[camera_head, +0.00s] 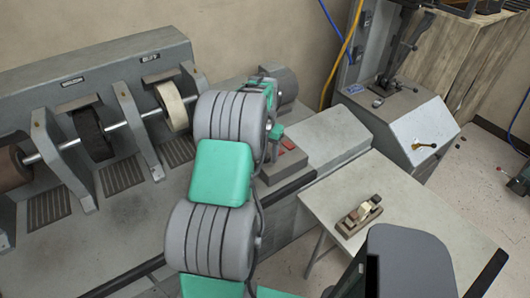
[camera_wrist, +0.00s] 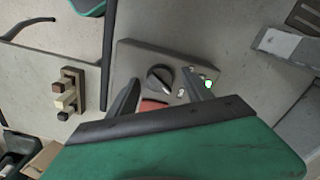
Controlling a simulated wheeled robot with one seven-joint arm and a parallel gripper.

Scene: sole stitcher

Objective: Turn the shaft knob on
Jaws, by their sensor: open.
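A round black knob (camera_wrist: 160,78) with a pale pointer line sits on a grey control panel (camera_wrist: 128,57) in the wrist view. I cannot tell whether it is the shaft knob. My gripper (camera_wrist: 161,76) is open, with one dark finger on each side of the knob in the picture. I cannot tell whether the fingers touch it or stay above it. In the head view my gripper (camera_head: 274,133) is over the panel end of the machine, and my arm hides the knob. A red part (camera_wrist: 153,105) shows between the fingers, partly hidden.
A small lit green lamp (camera_wrist: 208,84) is beside the right finger. The grey machine (camera_head: 110,60) with wheels on a shaft stands at left. A table (camera_head: 335,190) with a small wood-and-metal tool (camera_head: 359,215) is at right. A grey box with levers (camera_head: 405,125) stands behind.

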